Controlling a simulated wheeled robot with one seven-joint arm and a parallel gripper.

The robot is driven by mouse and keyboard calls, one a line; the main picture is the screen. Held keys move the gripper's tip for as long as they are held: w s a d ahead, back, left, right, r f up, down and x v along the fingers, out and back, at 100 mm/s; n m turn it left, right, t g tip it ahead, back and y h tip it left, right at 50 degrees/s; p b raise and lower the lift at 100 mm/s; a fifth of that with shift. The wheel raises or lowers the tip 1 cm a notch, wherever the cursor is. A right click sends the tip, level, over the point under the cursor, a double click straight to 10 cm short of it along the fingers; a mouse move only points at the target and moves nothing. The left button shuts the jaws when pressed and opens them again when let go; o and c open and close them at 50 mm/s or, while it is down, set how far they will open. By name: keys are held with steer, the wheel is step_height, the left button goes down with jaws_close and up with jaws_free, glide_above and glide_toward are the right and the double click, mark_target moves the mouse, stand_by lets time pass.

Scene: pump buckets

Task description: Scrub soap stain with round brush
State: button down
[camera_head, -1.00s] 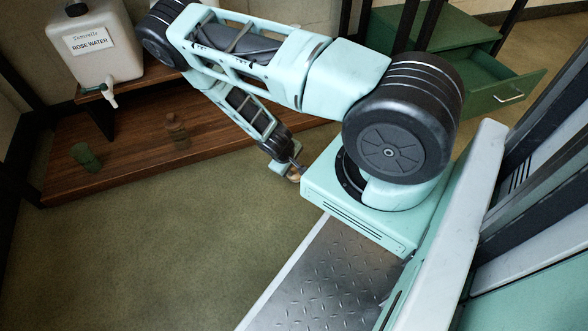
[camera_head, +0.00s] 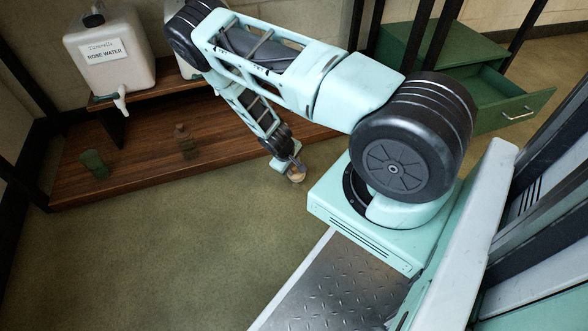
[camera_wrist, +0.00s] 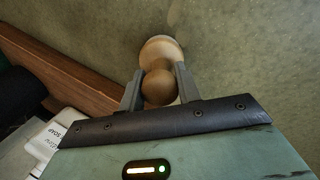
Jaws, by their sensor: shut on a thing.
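My gripper (camera_wrist: 158,78) is shut on the brush, with one grey finger on each side of the knob. The head points at the green-brown floor; I cannot tell whether it touches it. In the head view the brush (camera_head: 298,175) shows small at the end of my gripper (camera_head: 291,165), low over the floor, beside my base. I cannot make out a clear soap stain; the brush or my arm may hide it.
A low wooden shelf (camera_head: 140,160) holds a green cup (camera_head: 94,164) and a brown bottle (camera_head: 186,142). A rose water tank (camera_head: 108,60) with a tap stands above. A green drawer unit (camera_head: 520,105) is open at right. The front-left floor (camera_head: 170,250) is clear.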

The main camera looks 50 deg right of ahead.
step_height(320, 180, up, 6)
steer(key=p, duration=0.5)
stand_by(0.5)
steer(key=shift+r+p, duration=1.5)
